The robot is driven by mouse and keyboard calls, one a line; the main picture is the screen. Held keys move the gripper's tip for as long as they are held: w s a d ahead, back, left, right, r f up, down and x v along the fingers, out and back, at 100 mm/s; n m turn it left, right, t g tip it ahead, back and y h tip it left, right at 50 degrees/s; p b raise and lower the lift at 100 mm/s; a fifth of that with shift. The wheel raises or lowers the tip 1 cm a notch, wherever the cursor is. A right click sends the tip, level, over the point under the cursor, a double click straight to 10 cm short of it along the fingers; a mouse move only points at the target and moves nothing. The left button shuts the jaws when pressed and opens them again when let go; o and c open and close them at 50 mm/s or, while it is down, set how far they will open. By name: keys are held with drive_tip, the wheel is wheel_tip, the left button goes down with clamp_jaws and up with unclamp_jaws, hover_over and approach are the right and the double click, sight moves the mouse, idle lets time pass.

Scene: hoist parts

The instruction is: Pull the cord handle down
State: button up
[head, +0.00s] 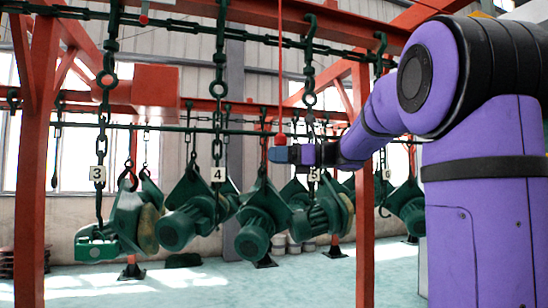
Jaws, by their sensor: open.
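A thin red cord (280,70) hangs straight down from the red overhead beam. Its small red handle (280,139) is at the lower end. My purple arm reaches in from the right, and my gripper (278,154) with its blue tip is at the handle, just below its visible part. The gripper is open. The lower part of the handle is hidden by the gripper, and I cannot tell whether the jaws touch it or stand around it.
Several green hoist parts (176,230) hang on dark chains (219,80) behind my gripper, with numbered tags (97,174). Red posts (364,230) stand left and right of centre. The pale floor (200,290) in front is clear.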

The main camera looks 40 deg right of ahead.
drive_tip(key=v, duration=0.9)
drive_tip(key=shift+s+d, duration=0.2)
